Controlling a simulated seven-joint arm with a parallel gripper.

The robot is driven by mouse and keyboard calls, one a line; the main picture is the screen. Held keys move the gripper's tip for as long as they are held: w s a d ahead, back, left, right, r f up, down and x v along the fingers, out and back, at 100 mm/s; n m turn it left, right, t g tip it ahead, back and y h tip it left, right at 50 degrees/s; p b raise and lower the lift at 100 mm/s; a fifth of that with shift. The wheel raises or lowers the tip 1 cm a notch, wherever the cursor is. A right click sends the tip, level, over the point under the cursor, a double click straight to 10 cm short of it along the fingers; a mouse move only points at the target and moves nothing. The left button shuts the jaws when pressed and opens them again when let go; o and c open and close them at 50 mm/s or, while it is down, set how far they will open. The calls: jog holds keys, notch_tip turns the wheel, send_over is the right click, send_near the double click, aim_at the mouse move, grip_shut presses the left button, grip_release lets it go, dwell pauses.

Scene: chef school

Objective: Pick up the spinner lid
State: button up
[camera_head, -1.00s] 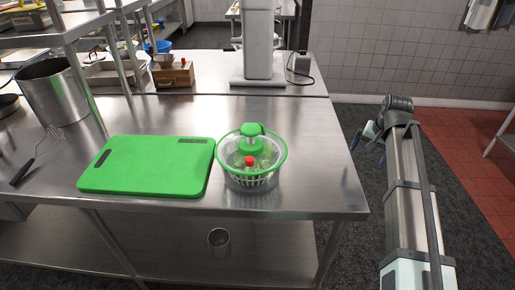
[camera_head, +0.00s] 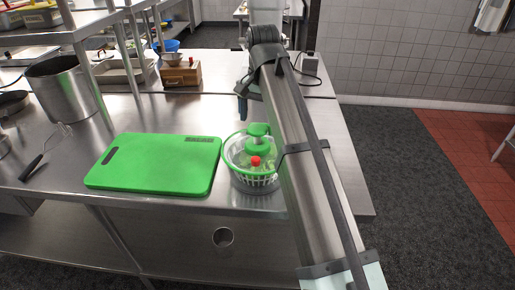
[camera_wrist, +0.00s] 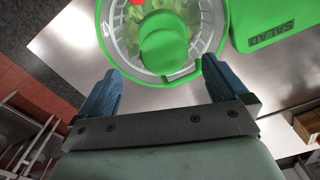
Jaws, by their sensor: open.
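The salad spinner stands on the steel table, right of the green cutting board. Its lid (camera_head: 258,131) has a green rim and a green knob, with a red button in front; through the clear part green leaves show. My arm hides the spinner's right edge in the head view. In the wrist view the lid (camera_wrist: 161,42) is at the top centre, partly cut off by the frame. My gripper (camera_wrist: 165,85) is open and empty, its two blue fingers apart near the lid's rim. In the head view my gripper (camera_head: 242,108) is behind the spinner, mostly hidden by my arm.
The green cutting board (camera_head: 155,163) lies left of the spinner. A whisk (camera_head: 45,150) and a large steel pot (camera_head: 62,90) are farther left. A wooden box (camera_head: 181,74) stands at the back. The table (camera_head: 350,185) is bare at the right edge.

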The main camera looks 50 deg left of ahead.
aim_at(258, 142)
jog(key=shift+s+a+f, duration=0.15)
jog(key=shift+s+f, duration=0.1)
jog(key=shift+s, duration=0.3)
jog(key=shift+f, duration=3.55)
jog(key=c, duration=1.4)
